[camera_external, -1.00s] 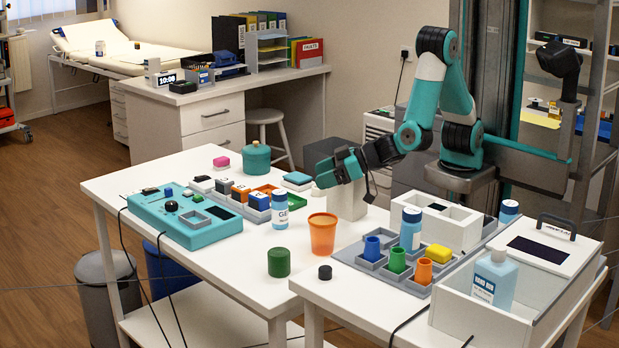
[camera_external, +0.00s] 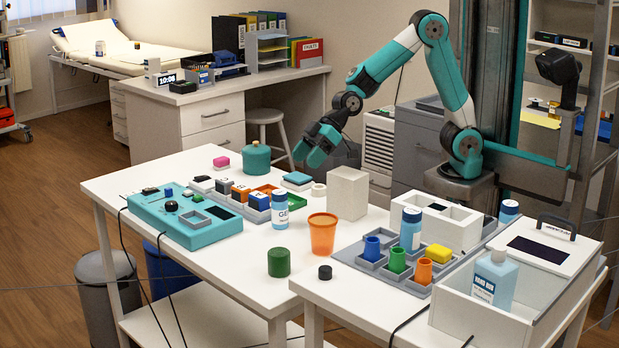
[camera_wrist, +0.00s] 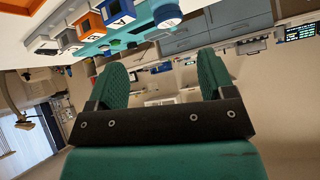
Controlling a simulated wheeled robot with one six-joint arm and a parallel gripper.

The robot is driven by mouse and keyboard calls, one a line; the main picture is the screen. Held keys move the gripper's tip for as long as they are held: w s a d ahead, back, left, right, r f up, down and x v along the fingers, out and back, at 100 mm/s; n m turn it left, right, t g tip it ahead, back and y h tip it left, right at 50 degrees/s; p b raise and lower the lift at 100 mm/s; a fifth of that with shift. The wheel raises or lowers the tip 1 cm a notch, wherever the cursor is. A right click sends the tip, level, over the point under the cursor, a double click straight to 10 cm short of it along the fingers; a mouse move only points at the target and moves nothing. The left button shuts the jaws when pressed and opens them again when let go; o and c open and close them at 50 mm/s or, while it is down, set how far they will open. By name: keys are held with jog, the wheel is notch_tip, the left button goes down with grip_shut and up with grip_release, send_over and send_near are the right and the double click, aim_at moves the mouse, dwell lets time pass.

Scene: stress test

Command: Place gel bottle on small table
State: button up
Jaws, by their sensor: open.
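The gel bottle (camera_external: 280,210) is white and blue with a partly readable "GE" label. It stands upright on the white table (camera_external: 215,290), beside the row of small boxes. In the wrist view a round blue top at the upper edge appears to be this bottle (camera_wrist: 167,15). My gripper (camera_external: 309,157) is open and empty, in the air above the table's back edge, above and behind the bottle and apart from it. Its two teal fingers (camera_wrist: 160,75) are spread in the wrist view. A second white table (camera_external: 350,300) stands at right; I cannot tell which is the small table.
An orange cup (camera_external: 322,235) and a green cylinder (camera_external: 279,263) stand near the bottle. A white block (camera_external: 347,192) stands behind the cup. A teal console (camera_external: 185,218) is at left. A grey tray (camera_external: 375,262) with coloured cups and a sanitizer bottle (camera_external: 494,280) are at right.

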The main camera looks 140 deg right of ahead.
jog(key=s+d+r+n+t+y+b, duration=0.1)
jog(key=s+d+r+n+t+y, duration=0.35)
jog(key=s+r, duration=0.2)
jog(key=n, duration=0.2)
send_near(280, 192)
jog(key=shift+m, duration=0.25)
jog(key=shift+f+p+x, duration=0.15)
jog(key=shift+p+x, duration=0.3)
jog(key=shift+x, duration=1.3)
jog(key=shift+f+p+x, duration=0.2)
jog(key=shift+p+x, duration=0.25)
jog(key=shift+x, duration=1.3)
jog(key=shift+f+p+x, duration=0.15)
jog(key=shift+p+x, duration=0.3)
jog(key=shift+x, duration=1.35)
jog(key=shift+s+d, duration=0.1)
jog(key=shift+s, duration=0.15)
jog(key=c, duration=1.1)
jog(key=shift+r, duration=0.1)
jog(key=shift+c, duration=0.2)
notch_tip(280, 192, up, 20)
